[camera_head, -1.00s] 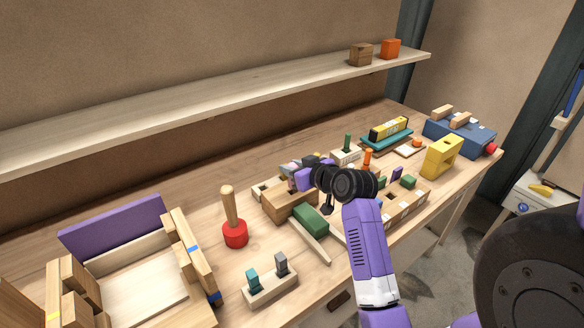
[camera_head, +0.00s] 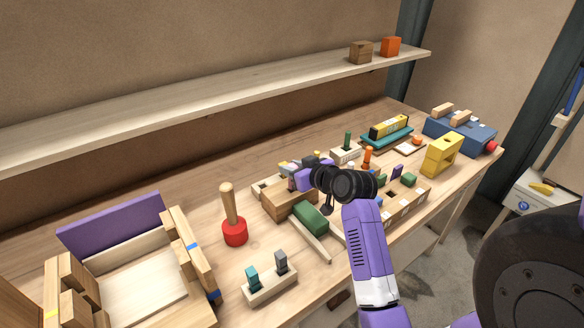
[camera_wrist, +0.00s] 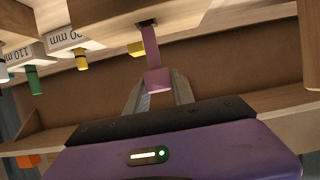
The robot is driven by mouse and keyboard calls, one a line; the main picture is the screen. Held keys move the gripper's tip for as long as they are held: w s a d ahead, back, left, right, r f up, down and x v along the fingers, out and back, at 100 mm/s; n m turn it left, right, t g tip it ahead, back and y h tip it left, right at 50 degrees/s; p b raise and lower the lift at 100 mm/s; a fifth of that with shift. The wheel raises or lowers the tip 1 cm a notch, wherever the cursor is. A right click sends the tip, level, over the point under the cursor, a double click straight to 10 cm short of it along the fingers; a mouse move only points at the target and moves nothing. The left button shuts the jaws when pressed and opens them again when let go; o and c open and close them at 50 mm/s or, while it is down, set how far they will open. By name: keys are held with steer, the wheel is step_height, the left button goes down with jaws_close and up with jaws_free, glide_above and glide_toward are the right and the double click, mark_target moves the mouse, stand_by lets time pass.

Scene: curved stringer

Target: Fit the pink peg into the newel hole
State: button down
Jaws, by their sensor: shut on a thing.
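The pink peg (camera_wrist: 158,70) is in the wrist view, gripped at one end between the two grey fingers of my gripper (camera_wrist: 158,92). Its other end meets a dark square hole (camera_wrist: 147,22) in a pale wooden part (camera_wrist: 185,18). I cannot tell how deep the peg sits in the hole, or whether it is just at its mouth. In the head view my gripper (camera_head: 298,181) is over a wooden block (camera_head: 287,205) on the bench. My wrist hides much of the fingers there, and I cannot make out the pink peg.
In the wrist view a labelled block (camera_wrist: 66,38) with yellow and green pegs is close by at left. In the head view a red-based mallet (camera_head: 234,232), a green block (camera_head: 311,216) and a peg stand (camera_head: 270,289) are nearby. A shelf (camera_head: 220,92) runs behind the bench.

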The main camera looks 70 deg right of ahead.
steer(key=shift+f+b, duration=1.2)
steer(key=shift+f, duration=0.6)
steer(key=c, duration=1)
jaws_free()
steer(key=v, duration=0.7)
steer(key=shift+s+a+r+b, duration=0.2)
steer(key=shift+s+b, duration=0.1)
steer(key=shift+b, duration=0.1)
steer(key=shift+d+r, duration=0.1)
